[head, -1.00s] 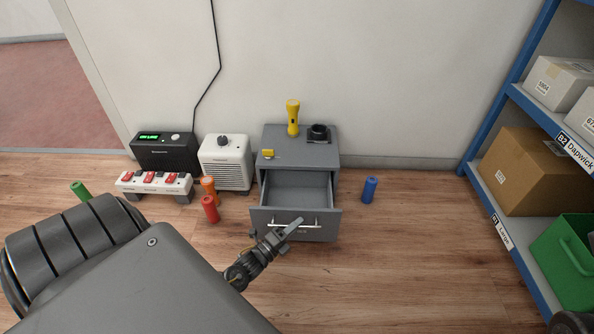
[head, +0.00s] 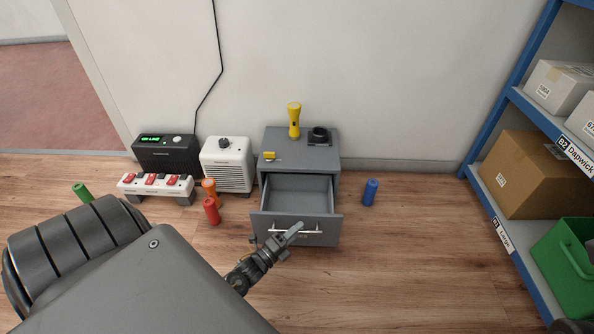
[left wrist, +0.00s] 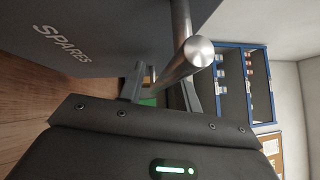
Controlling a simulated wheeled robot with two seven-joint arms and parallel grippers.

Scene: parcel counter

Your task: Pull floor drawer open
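The grey floor drawer (head: 270,229) stands well out of its grey cabinet (head: 273,139), and its inside looks empty. Its bar handle (head: 312,231) runs across the front; the bar also shows large in the left wrist view (left wrist: 186,60), beside the word SPARES on the drawer front. My left gripper (head: 288,236) is at the handle. In the left wrist view its two fingers (left wrist: 160,88) stand on either side of the bar and look shut on it, though the contact itself is partly hidden. My right gripper is not clearly in view.
A yellow torch (head: 294,120) and a dark round item (head: 319,135) stand on the cabinet. A red cylinder (head: 211,212), an orange one (head: 209,190) and a white heater-like box (head: 227,165) are at left, a blue cylinder (head: 370,192) at right.

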